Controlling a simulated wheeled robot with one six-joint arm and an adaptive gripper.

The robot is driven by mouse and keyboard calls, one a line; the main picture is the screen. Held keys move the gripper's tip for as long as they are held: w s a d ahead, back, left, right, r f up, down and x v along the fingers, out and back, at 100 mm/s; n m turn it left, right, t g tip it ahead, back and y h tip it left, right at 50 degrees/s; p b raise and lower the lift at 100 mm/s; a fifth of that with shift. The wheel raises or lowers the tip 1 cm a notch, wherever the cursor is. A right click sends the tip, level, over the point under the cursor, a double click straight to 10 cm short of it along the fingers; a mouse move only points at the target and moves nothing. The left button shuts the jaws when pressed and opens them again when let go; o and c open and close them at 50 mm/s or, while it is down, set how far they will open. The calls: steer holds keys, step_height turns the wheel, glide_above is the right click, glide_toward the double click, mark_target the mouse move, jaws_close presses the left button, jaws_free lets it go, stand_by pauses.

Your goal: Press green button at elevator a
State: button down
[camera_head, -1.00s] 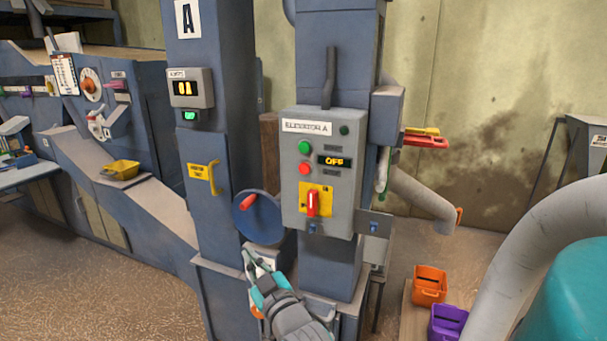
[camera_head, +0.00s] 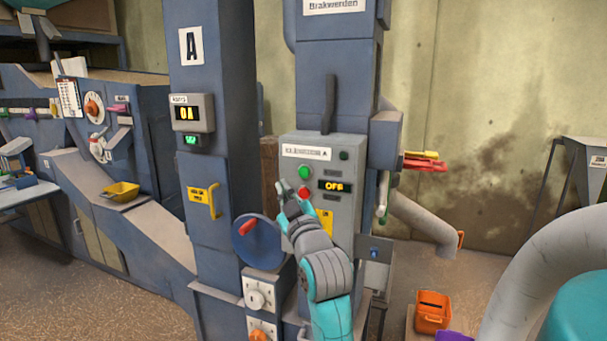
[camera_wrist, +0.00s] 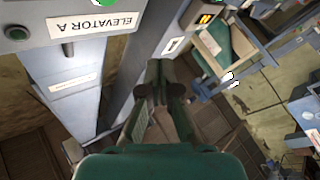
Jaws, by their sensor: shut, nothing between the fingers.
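The control box (camera_head: 343,148) labelled "Elevator A" is on a blue-grey column. Its green button (camera_head: 305,172) is at the upper left, above the red button (camera_head: 304,192). The small display (camera_head: 334,186) reads "OFF". My gripper (camera_head: 282,188) is shut and empty. Its tips show just left of and slightly below the green button, apart from it in the picture; the depth gap is unclear. In the wrist view, my gripper (camera_wrist: 158,78) points past the box, whose label (camera_wrist: 95,23) is at the upper left.
A blue handwheel (camera_head: 257,241) is close below my gripper. A grey pipe (camera_head: 425,220) and an orange bin (camera_head: 432,312) are to the right.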

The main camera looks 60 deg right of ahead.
mark_target(301, 177)
steer(key=shift+d, duration=0.1)
steer(key=shift+w+d, duration=0.2)
steer(key=shift+d, duration=1.95)
steer(key=shift+w+d, duration=0.15)
steer(key=shift+d, duration=1.95)
steer(key=shift+d, duration=0.2)
steer(key=shift+d, duration=0.2)
steer(key=shift+d, duration=0.5)
steer(key=shift+a, duration=0.9)
steer(key=shift+s+a, duration=0.2)
steer(key=shift+a, duration=2.3)
